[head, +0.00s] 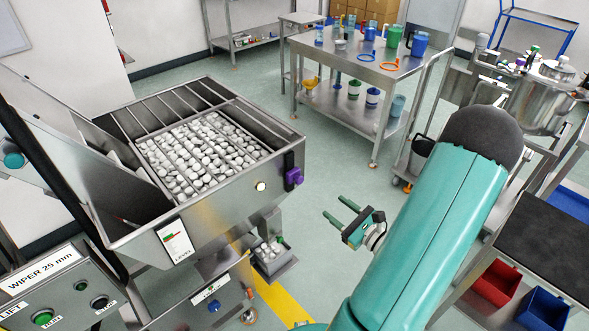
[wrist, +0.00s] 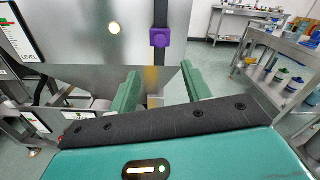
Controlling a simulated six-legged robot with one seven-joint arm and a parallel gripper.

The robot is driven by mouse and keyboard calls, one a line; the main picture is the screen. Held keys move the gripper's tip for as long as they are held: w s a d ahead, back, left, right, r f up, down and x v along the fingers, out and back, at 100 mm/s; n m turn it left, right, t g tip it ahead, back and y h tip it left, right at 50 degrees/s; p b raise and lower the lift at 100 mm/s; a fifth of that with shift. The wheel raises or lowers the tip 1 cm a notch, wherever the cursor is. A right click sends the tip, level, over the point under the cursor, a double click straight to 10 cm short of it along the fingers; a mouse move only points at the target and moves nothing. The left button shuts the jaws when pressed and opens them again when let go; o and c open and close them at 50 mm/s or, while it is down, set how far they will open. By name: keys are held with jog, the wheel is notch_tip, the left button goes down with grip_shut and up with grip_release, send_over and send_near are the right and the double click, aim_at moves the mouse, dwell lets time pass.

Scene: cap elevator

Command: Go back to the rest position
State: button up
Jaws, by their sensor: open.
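My gripper (head: 344,217) is open and empty, with its two green fingers pointing left toward the steel hopper (head: 148,232). It hangs in free air to the right of the hopper, apart from it. In the wrist view, the gripper's two green fingers (wrist: 162,85) stand apart with nothing between them. The hopper wall (wrist: 90,42) lies ahead of them. A purple block (head: 293,177) is on the hopper's right corner post; it also shows in the wrist view (wrist: 161,38), above the gap between the fingers. White caps (head: 200,148) fill the hopper behind bars.
A steel table (head: 350,52) with cups and rings stands at the back. A steel pot (head: 538,100) stands on equipment at the right. Red (head: 498,283) and blue (head: 543,309) bins are at lower right. A control panel (head: 60,290) is at lower left. Floor behind my gripper is clear.

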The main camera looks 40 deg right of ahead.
jog(key=w+a+r+n+g+y, duration=0.1)
jog(key=a+r+n+g+y, duration=0.25)
jog(key=a+n, duration=0.35)
jog(key=w+a+r+n+g+y, duration=0.25)
jog(key=a+n+g, duration=0.25)
jog(key=a, duration=0.4)
jog(key=w+a+r+n+g+y, duration=0.1)
jog(key=a+r+n+g+y, duration=0.25)
jog(key=a+n, duration=0.35)
jog(key=s+a+r+n+h, duration=0.3)
jog(key=a+r+n+h, duration=0.1)
jog(key=r+n+h, duration=0.1)
jog(key=s+a+r+n+h, duration=0.3)
jog(key=a+r+n+h, duration=0.1)
jog(key=r+n, duration=0.3)
jog(key=shift+a+r+n+h, duration=0.2)
jog(key=shift+r+n+h, duration=0.3)
jog(key=shift+n, duration=0.3)
